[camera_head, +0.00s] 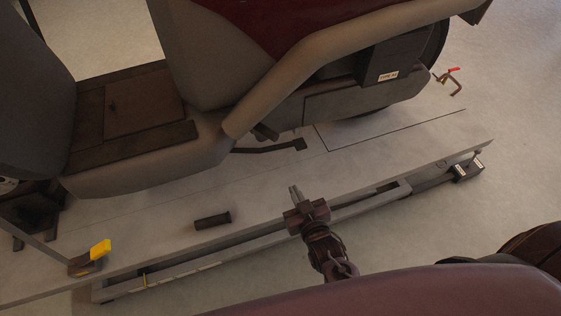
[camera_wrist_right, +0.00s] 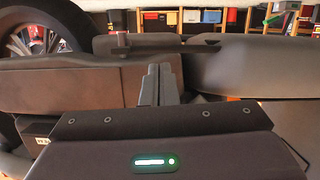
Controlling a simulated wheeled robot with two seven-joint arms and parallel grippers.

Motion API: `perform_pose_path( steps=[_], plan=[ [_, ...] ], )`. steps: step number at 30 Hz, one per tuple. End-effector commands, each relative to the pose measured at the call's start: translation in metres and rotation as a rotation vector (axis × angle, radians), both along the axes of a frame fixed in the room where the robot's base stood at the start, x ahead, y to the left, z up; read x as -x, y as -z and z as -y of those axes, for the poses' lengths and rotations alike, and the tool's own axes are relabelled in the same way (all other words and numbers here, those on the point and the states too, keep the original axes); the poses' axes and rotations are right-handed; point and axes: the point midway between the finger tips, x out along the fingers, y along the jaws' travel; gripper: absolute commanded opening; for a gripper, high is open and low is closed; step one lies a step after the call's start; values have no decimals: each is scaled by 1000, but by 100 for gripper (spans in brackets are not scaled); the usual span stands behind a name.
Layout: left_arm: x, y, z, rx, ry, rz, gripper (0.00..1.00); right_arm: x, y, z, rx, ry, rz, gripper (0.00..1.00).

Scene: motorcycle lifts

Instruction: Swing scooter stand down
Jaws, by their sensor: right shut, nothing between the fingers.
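The scooter (camera_head: 215,150) stands on the lift platform (camera_head: 330,185), grey and brown with a dark red upper part; its body and a wheel also show in the right wrist view (camera_wrist_right: 70,85). The scooter stand (camera_head: 270,149) is a dark bar with a small foot at its right end, lying roughly along the scooter's lower edge. I cannot tell its exact angle. My right gripper (camera_head: 295,190) is shut and empty above the platform's near side, apart from the stand and on the near side of it. Its closed fingers show in the right wrist view (camera_wrist_right: 159,80). My left gripper is out of view.
A dark cylinder (camera_head: 212,220) lies on the platform left of my right gripper. A yellow-topped part (camera_head: 99,250) stands at the platform's left. A red-handled clamp (camera_head: 448,80) is at the far right. Shelves (camera_wrist_right: 215,15) stand in the background.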

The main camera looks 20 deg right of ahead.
Motion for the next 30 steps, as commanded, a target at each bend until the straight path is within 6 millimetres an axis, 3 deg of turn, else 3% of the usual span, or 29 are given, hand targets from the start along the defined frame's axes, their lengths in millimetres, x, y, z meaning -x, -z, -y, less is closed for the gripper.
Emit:
perform_pose_path(
  steps=[3,8,20,26,30],
  plan=[
    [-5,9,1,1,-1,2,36,-8,-29,-1,-21,13,91,0],
    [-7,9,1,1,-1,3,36,-10,-47,-1,-29,21,133,0],
    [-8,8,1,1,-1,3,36,-15,-48,-1,-30,21,135,0],
    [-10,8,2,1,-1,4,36,-44,-45,-3,-31,22,137,0],
    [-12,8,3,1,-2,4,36,-74,-42,-4,-30,22,137,0]
  ],
)
